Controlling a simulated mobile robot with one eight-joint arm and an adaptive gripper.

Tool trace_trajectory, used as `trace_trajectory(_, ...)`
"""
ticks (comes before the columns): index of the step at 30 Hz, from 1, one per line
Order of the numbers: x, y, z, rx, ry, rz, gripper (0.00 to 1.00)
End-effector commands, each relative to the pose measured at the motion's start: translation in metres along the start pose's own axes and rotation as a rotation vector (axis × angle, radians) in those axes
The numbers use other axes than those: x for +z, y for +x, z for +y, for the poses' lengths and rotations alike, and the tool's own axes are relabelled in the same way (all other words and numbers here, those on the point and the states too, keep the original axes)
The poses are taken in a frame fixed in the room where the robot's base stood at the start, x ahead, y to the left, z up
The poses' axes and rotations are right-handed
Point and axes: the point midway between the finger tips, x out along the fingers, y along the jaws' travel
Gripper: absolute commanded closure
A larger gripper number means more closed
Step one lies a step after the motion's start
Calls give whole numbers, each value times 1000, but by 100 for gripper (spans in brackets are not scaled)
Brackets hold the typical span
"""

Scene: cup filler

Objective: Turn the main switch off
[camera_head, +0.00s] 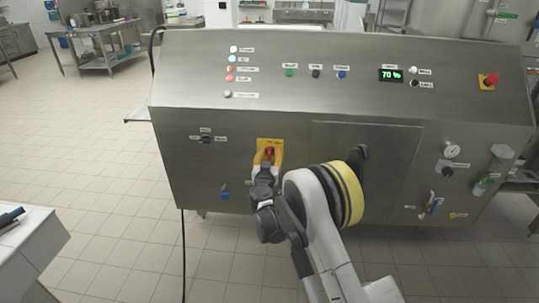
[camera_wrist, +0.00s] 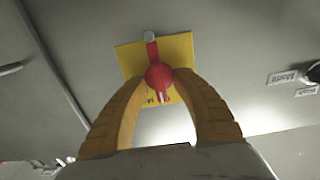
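The main switch is a red rotary knob (camera_head: 269,151) on a yellow plate (camera_head: 270,142) on the machine's lower front panel. In the wrist view, the red knob (camera_wrist: 160,75) shows close up on the yellow plate (camera_wrist: 183,48), with its handle lying nearly along the picture's vertical. A small grey piece sits at the handle's upper end. My gripper (camera_wrist: 163,77) has its two yellow fingers reaching to the plate, one tip on either side of the knob. The tips are very close to it; whether they press on it cannot be told. In the head view, my gripper (camera_head: 268,160) partly covers the switch.
The steel machine (camera_head: 215,100) fills the middle. Its sloped panel carries buttons, lamps, a green display (camera_head: 390,75) and a red emergency stop (camera_head: 490,80). A black mode switch (camera_head: 206,139) sits left of the main switch, a blue valve (camera_head: 225,193) below left. Open floor lies left.

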Motion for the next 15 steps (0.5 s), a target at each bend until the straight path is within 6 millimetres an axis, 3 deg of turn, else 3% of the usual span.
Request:
trace_trajectory(1,0,0,0,0,0,0,67)
trace_trajectory(4,0,0,0,0,0,0,95)
trace_trajectory(5,0,0,0,0,0,0,100)
trace_trajectory(15,0,0,0,0,-8,0,100)
